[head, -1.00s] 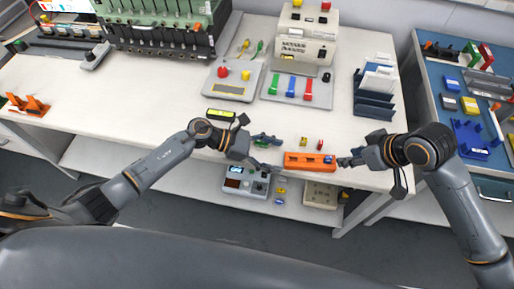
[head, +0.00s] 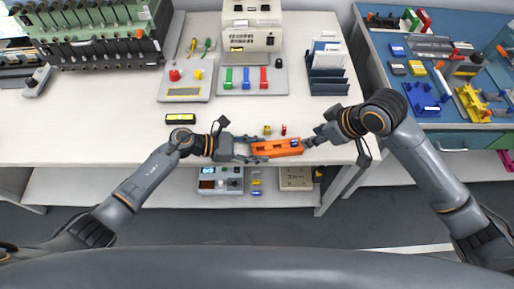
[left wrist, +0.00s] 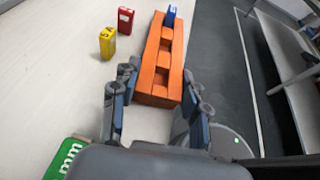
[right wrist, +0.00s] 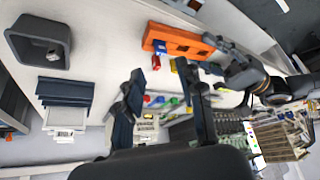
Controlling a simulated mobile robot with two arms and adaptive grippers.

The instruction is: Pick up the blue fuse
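The blue fuse (head: 294,142) sits in the right end of an orange holder (head: 270,149) near the table's front edge. In the left wrist view the fuse (left wrist: 171,15) stands upright at the far end of the holder. In the right wrist view the fuse (right wrist: 160,47) lies beyond my right fingertips. My right gripper (right wrist: 160,78) is open and empty, just right of the fuse in the head view. My left gripper (left wrist: 160,72) is open, with its fingers on either side of the holder's left end; I cannot tell whether they touch it.
A yellow fuse (head: 267,129) and a red fuse (head: 284,130) stand just behind the holder. A black and yellow device (head: 180,119) lies to the left. Button panels (head: 184,82) and a dark rack (head: 327,74) stand farther back. The table between is clear.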

